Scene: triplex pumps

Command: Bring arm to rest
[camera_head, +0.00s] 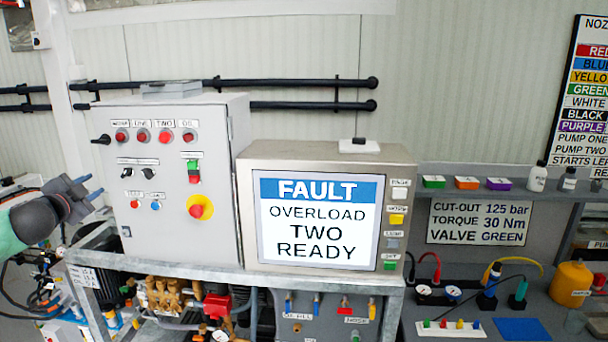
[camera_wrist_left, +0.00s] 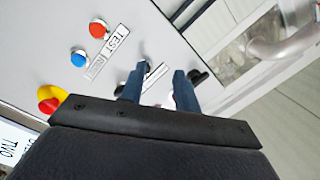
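My left gripper (camera_head: 94,186) is at the left edge of the head view, in front of and left of the grey control cabinet (camera_head: 165,240). Its two blue fingers are apart with nothing between them. In the left wrist view the open fingers (camera_wrist_left: 160,72) show against the cabinet face, near black selector switches. I cannot tell how far the fingertips are from the panel. A red button (camera_wrist_left: 99,29) and a blue button (camera_wrist_left: 79,58) show beyond the fingers. My right gripper is not in view.
A screen unit (camera_head: 318,222) reading FAULT, OVERLOAD, TWO, READY stands right of the cabinet. A yellow-ringed red stop button (camera_head: 200,207) sticks out of the cabinet. Pipes and brass fittings (camera_head: 175,297) crowd below. A bench (camera_head: 560,320) with bottles and parts is at right.

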